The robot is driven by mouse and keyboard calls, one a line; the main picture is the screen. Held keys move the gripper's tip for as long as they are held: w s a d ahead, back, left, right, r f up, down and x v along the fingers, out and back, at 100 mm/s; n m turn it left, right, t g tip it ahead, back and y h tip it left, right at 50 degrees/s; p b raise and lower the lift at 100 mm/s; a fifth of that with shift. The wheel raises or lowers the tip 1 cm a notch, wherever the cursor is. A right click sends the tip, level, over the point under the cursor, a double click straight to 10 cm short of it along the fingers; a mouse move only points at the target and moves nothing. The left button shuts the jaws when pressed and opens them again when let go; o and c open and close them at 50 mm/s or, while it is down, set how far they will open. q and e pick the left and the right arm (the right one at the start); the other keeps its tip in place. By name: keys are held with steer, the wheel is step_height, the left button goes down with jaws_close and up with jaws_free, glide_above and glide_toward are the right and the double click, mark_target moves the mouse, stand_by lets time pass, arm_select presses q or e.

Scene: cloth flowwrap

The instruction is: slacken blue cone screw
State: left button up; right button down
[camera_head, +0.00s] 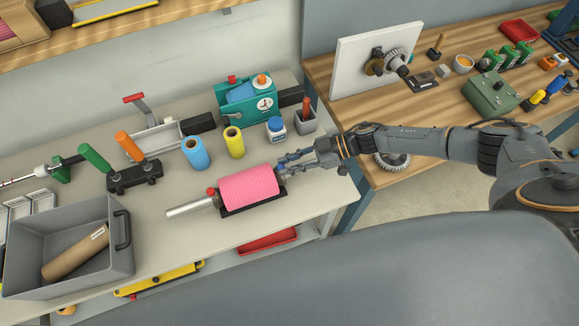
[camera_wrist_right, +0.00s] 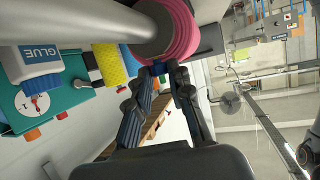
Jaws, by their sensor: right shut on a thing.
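A pink fabric roll (camera_head: 249,187) lies on a black cradle (camera_head: 254,207) on the grey bench, with a grey shaft (camera_head: 187,208) sticking out at its left. A red screw (camera_head: 211,191) sits at the roll's left end. My right gripper (camera_head: 283,164) reaches in from the right and is shut at the roll's right end, where the blue cone screw is largely hidden by the fingers. In the right wrist view the fingertips (camera_wrist_right: 168,70) meet beside the pink roll (camera_wrist_right: 180,25). My left gripper is not in view.
Blue (camera_head: 196,153) and yellow (camera_head: 234,142) rolls, a glue bottle (camera_head: 276,128) and a grey cup (camera_head: 306,121) stand behind the pink roll. A grey bin (camera_head: 122,268) holds a brown roll at the left. The bench front near the cradle is clear.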

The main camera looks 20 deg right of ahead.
steer(key=shift+w+a+n+g+h+b, duration=0.1)
steer(key=shift+w+n+g+h+b, duration=0.35)
steer(key=shift+n+g+b, duration=2)
steer(key=shift+w+a+n+g+h+b, duration=0.2)
steer(key=shift+n+g+h+b, duration=0.85)
steer(key=shift+b, duration=2.35)
steer(key=shift+w+n+g+h+b, duration=0.2)
steer(key=shift+w+n+g+b, duration=0.2)
steer(key=shift+n+g+b, duration=1.9)
steer(key=shift+m+b, duration=0.4)
steer(key=shift+b, duration=0.3)
steer(key=c, duration=1.2)
jaws_free()
step_height(320, 180, up, 10)
